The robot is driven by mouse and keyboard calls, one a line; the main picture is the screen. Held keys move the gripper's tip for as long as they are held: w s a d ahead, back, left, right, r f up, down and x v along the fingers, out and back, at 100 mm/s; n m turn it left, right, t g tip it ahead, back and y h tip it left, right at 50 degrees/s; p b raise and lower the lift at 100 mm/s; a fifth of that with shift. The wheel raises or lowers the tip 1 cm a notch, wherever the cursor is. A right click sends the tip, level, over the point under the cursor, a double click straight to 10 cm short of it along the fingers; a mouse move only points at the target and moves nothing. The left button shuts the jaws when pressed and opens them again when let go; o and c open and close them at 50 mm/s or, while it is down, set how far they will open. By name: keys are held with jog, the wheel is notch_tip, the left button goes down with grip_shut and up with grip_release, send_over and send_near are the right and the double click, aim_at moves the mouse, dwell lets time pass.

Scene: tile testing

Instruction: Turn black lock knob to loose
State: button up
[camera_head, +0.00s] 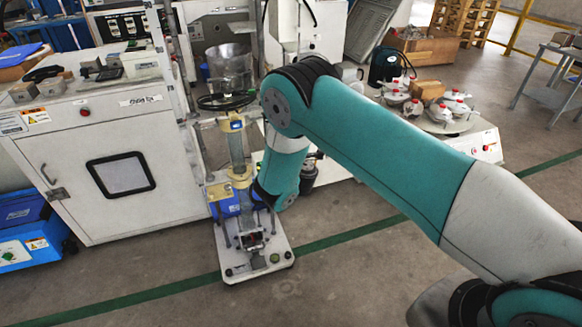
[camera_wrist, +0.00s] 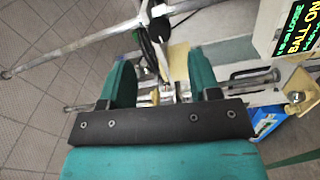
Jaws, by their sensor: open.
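The test stand (camera_head: 238,150) is upright left of my arm in the head view, with a clear column, a yellow collar (camera_head: 239,177) and a blue box (camera_head: 222,200). In the wrist view my gripper (camera_wrist: 160,78) has its two teal fingers apart, with nothing clearly held between them. A dark, narrow part (camera_wrist: 158,28) shows just beyond the gap; I cannot tell for sure that it is the black lock knob. Metal rods of the stand (camera_wrist: 110,38) run past the fingers. In the head view my arm hides most of the gripper and the stand's right side.
A small display (camera_wrist: 297,32) at upper right in the wrist view shows green and yellow text, including "LOOSE" and "BALL ON". A white cabinet (camera_head: 95,200) stands left of the stand. A round table with red-capped parts (camera_head: 445,120) is behind my arm. Front floor is clear.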

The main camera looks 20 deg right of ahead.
jog(key=s+b, duration=1)
jog(key=b, duration=0.8)
jog(key=shift+s+f, duration=0.2)
jog(key=shift+s, duration=0.2)
jog(key=shift+d, duration=0.15)
